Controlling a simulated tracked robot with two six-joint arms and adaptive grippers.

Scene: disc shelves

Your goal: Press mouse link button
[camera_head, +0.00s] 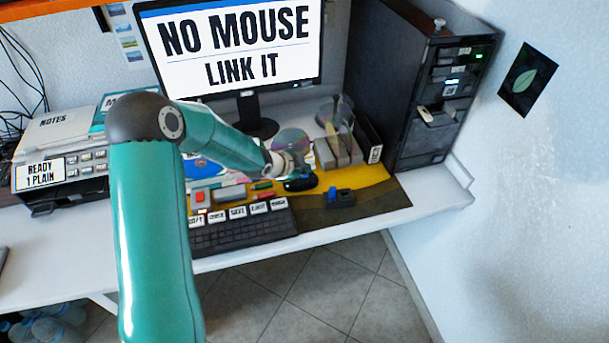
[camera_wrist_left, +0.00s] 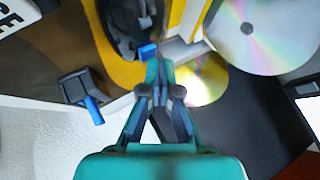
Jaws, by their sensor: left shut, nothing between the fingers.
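The black mouse (camera_head: 300,183) lies on the yellow mat; it also shows at the top of the left wrist view (camera_wrist_left: 124,25). In that view a small blue piece (camera_wrist_left: 148,52) sits at the mouse's edge, and I cannot tell whether it belongs to the mouse. My left gripper (camera_wrist_left: 158,72) is shut and empty, its fingertips close to the blue piece; contact cannot be told. In the head view the wrist hides its fingers. The monitor (camera_head: 240,45) reads "NO MOUSE LINK IT". My right gripper is not in view.
A dark block with blue parts (camera_head: 340,199) stands right of the mouse. The keyboard (camera_head: 243,232) lies in front. Upright discs in a holder (camera_head: 338,153) stand behind. The black computer tower (camera_head: 435,95) is at the right. Bare white desk (camera_head: 430,205) lies by the tower.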

